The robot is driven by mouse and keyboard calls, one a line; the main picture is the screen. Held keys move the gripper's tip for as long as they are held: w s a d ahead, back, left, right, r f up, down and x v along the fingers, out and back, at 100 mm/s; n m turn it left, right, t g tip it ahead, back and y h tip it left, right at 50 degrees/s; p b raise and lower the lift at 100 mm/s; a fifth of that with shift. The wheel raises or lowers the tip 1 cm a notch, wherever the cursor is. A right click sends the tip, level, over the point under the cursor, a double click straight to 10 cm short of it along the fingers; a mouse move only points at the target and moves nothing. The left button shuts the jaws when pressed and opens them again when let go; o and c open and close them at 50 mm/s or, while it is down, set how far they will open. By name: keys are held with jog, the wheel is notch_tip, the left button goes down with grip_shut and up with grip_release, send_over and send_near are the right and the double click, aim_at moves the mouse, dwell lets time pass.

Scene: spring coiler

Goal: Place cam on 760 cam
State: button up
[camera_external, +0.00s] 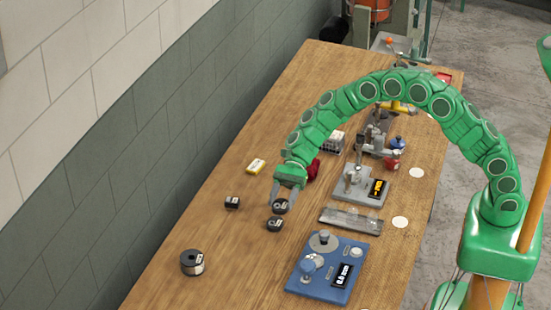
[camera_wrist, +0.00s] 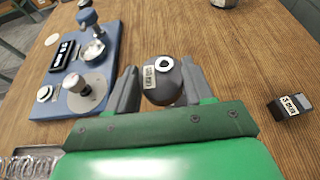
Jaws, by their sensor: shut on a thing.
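My gripper (camera_external: 282,205) is shut on a dark round cam (camera_external: 281,206) with a pale label. In the wrist view the cam (camera_wrist: 160,80) sits between the two fingers, with a white ring and a label facing the camera. Another black round piece (camera_external: 275,224) rests on the table just in front of the held cam in the external view. Only one round piece shows clearly between the fingers in the wrist view, so the other may be hidden behind it. The labels are too small to read surely, so I cannot tell which is the 760 cam, or whether the two pieces touch.
The blue coiler plate (camera_external: 322,287) with knobs stands to the right. A small black labelled block (camera_external: 232,202) and a black wire spool (camera_external: 192,263) are to the left. Bare wood surrounds the cams.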

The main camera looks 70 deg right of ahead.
aim_at(277, 217)
jog(key=shift+w+a+f, duration=0.25)
jog(key=shift+w+f, duration=0.45)
jog(key=shift+f, duration=1.75)
jog(key=shift+f, duration=0.1)
jog(key=o, duration=1.3)
jog(key=shift+d+r, duration=0.1)
jog(key=shift+r, duration=0.1)
jog(key=v, duration=1.1)
jog(key=shift+d+r, duration=0.2)
jog(key=shift+d, duration=0.15)
